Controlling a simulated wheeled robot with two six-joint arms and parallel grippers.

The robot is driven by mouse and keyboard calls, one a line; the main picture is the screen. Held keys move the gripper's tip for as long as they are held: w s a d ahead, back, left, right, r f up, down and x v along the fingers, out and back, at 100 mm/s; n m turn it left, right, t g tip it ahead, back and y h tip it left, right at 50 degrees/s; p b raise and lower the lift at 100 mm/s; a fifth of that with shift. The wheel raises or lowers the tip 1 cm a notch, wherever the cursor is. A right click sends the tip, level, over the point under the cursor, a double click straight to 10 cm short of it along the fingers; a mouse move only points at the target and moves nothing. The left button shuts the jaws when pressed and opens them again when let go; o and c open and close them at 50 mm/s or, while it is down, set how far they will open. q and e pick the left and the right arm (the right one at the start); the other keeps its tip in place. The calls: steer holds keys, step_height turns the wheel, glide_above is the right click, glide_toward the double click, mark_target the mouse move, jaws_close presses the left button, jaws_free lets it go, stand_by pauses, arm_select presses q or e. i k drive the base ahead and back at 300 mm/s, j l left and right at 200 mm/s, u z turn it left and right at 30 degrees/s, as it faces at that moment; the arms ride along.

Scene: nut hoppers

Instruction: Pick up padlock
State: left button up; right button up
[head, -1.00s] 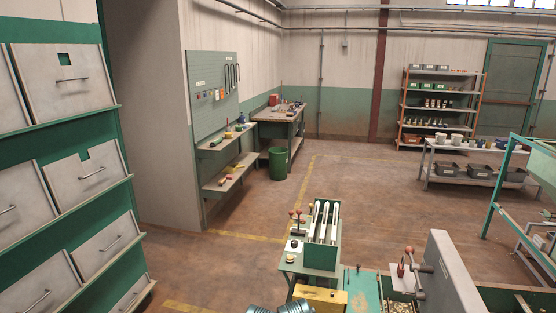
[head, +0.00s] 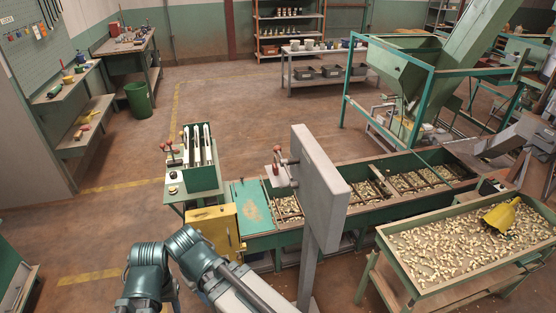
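I cannot make out a padlock for certain. Small coloured items (head: 17,36) hang on the pegboard (head: 52,48) at the far upper left of the head view. They are too small to tell apart. A small dark and yellow item (head: 173,189) lies on the stand in the middle, and I cannot tell what it is. Parts of my arm with teal joints show at the bottom, but neither gripper is in view.
A long trough (head: 348,214) of nuts and a nut tray (head: 380,238) with a yellow scoop (head: 502,215) fill the right. A grey panel (head: 319,180) stands upright before the trough. A green bin (head: 138,100) stands near the workbench (head: 124,47). The floor at left centre is clear.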

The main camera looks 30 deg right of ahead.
mark_target(275, 166)
steer(key=i+j+z, duration=0.3)
steer(key=i, duration=0.15)
steer(key=i+j+z, duration=0.3)
steer(key=i+j, duration=0.05)
steer(key=i, duration=0.05)
